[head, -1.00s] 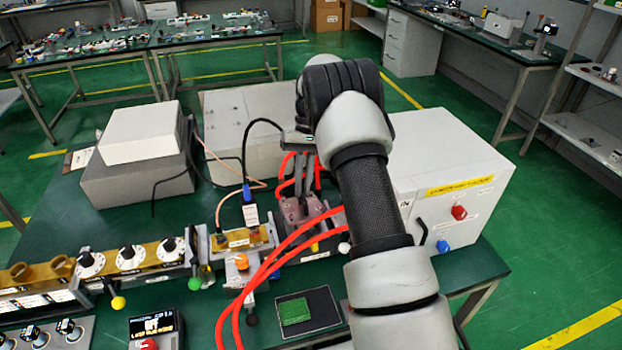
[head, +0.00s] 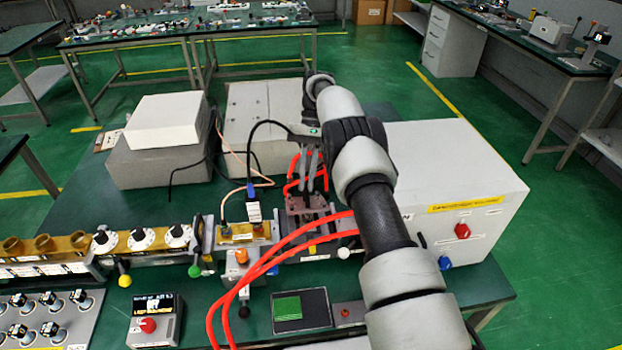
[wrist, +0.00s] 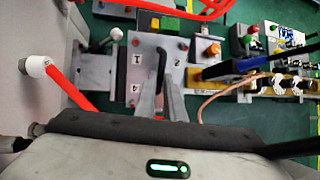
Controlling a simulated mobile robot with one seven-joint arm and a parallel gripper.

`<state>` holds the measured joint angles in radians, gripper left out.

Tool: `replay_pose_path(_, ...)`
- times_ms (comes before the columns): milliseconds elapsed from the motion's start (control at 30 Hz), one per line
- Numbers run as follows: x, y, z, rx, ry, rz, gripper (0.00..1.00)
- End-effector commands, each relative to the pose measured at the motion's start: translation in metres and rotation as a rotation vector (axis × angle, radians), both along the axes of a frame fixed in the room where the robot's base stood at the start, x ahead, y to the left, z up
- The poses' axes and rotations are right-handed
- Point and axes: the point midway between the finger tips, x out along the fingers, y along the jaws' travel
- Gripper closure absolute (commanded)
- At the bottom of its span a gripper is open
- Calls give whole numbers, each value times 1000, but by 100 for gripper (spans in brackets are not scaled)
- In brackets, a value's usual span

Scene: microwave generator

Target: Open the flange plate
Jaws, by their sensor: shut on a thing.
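The flange plate (wrist: 172,78) is a grey plate with printed numbers and red-marked corner bolts, seen face-on in the wrist view. A dark bent handle (wrist: 161,62) stands on its middle. My gripper (wrist: 160,90) has both fingers close together at the handle's lower end and is shut on it. In the head view the plate (head: 299,204) looks brownish, and my gripper (head: 308,188) reaches down to it from above. The fingers partly hide the plate and handle. I cannot tell whether the plate stands apart from its mount.
Red hoses (head: 290,240) curve in front of the plate. A large white cabinet (head: 460,190) stands to the right. A waveguide row with dials (head: 140,240) runs left.

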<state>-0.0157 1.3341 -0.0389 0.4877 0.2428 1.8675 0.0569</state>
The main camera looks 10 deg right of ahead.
Motion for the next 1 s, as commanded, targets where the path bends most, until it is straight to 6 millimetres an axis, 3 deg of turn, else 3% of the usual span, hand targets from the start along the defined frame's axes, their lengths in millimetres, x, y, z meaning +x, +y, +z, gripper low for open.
replay_pose_path(400,2,0,1,-1,-5,-2,100)
replay_pose_path(433,2,0,1,-1,-5,-2,86)
replay_pose_path(533,1,0,1,-1,-4,-2,72)
replay_pose_path(833,1,0,2,-1,-2,-1,72)
replay_pose_path(1000,1,0,18,0,-3,-2,72)
